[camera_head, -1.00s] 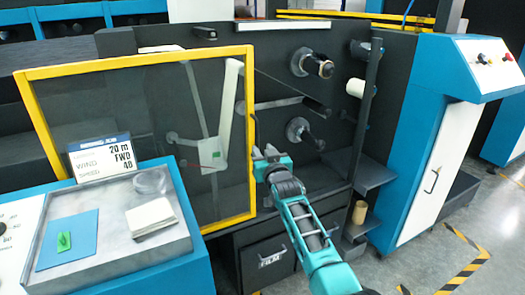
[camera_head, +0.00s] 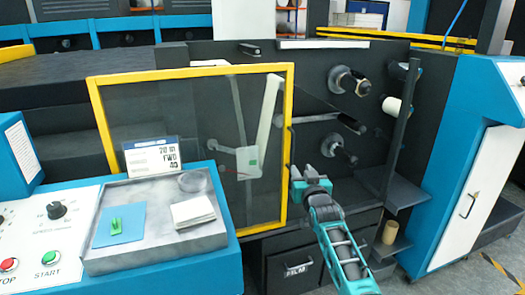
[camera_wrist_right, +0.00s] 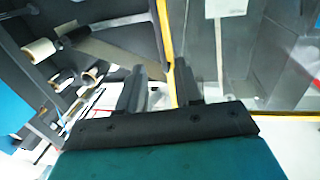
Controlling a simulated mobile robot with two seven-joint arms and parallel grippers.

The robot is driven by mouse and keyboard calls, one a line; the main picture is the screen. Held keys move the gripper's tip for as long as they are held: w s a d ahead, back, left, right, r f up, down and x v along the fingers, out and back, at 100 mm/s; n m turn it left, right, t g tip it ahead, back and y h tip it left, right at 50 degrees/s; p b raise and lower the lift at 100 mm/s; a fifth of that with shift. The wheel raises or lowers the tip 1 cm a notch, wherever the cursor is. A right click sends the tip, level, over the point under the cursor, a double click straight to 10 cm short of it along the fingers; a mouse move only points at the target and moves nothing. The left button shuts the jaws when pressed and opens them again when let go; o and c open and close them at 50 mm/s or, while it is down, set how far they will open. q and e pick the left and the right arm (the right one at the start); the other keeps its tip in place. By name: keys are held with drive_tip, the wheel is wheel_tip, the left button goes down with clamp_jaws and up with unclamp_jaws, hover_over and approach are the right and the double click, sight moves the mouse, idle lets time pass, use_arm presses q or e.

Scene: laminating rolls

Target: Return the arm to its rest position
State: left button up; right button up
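My right arm (camera_head: 338,245) comes up from the bottom right of the head view. Its teal gripper (camera_head: 298,172) is just right of the lower right edge of the yellow-framed door (camera_head: 289,95). In the wrist view the two dark fingers of my right gripper (camera_wrist_right: 160,75) stand apart, with nothing clearly held between them. The yellow door frame (camera_wrist_right: 164,30) runs behind and between the fingers; whether they touch it I cannot tell. My left gripper is not in view.
The clear door covers the machine's left part. Right of it are rollers (camera_head: 348,82), a dark post (camera_head: 402,125) and a shelf. A drawer (camera_head: 294,266) lies below. A blue cabinet (camera_head: 450,190) stands at right. A console tray (camera_head: 150,258) holds a white pad (camera_head: 193,212).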

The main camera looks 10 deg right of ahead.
drive_tip(key=s+f+n+g, duration=0.1)
drive_tip(key=s+f+g, duration=0.1)
drive_tip(key=s+f, duration=0.65)
drive_tip(key=s+a+f+n+g+y, duration=0.1)
drive_tip(key=s+a+f, duration=0.2)
drive_tip(key=s, duration=0.7)
drive_tip(key=s+a+f+n+g+y, duration=0.1)
drive_tip(key=s+f, duration=0.4)
drive_tip(key=s, duration=0.5)
drive_tip(key=s+a+f+g+y, duration=0.1)
drive_tip(key=s+a+f+g, duration=0.2)
drive_tip(key=s+a, duration=0.3)
drive_tip(key=s+f, duration=0.1)
drive_tip(key=s, duration=0.3)
drive_tip(key=shift+s+f+n+y, duration=0.35)
drive_tip(key=shift+n+y, duration=0.05)
